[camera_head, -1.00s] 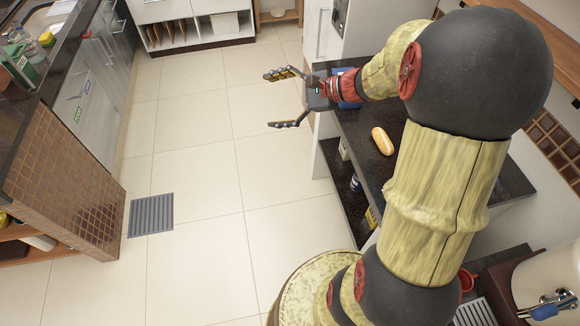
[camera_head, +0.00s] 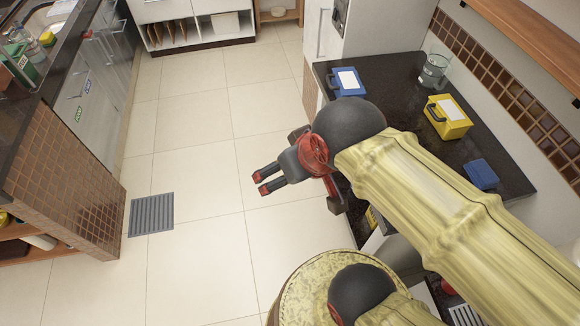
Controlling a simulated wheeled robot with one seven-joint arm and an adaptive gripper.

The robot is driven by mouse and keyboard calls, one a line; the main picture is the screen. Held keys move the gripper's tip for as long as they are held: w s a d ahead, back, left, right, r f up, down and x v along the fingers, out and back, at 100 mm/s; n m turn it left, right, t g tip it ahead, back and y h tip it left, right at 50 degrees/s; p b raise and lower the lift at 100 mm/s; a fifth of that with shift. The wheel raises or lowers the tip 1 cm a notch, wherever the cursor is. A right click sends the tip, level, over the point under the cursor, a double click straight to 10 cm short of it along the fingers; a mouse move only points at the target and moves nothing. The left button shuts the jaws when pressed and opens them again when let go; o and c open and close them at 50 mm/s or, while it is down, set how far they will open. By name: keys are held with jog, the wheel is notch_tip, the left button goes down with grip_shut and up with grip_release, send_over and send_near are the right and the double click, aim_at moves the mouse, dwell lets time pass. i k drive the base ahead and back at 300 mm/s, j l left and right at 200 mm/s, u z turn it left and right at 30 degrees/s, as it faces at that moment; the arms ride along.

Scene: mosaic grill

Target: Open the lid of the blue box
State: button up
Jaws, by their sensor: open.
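The blue box (camera_head: 346,82) sits at the far end of the dark counter, near the white cabinet. Its top carries a white label and a dark handle shows on its left side. Its lid looks shut. My gripper (camera_head: 260,184) is over the floor to the left of the counter, nearer to me than the blue box and well apart from it. The gripper is open and empty, its two fingers pointing left. My arm comes in from the lower right and covers the near middle of the counter.
A yellow box (camera_head: 447,118) with a white label stands on the counter (camera_head: 395,85). A glass pot (camera_head: 433,70) stands behind it. A flat blue object (camera_head: 480,174) lies nearer the right end. The tiled floor (camera_head: 190,110) is clear around a grey grate (camera_head: 151,214).

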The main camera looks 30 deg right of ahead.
aim_at(348, 81)
jog(key=i+z, duration=0.1)
jog(key=z, duration=0.3)
jog(key=i+j+z, duration=0.1)
jog(key=z, duration=0.3)
jog(key=i+j+z, duration=0.1)
jog(key=z, duration=0.3)
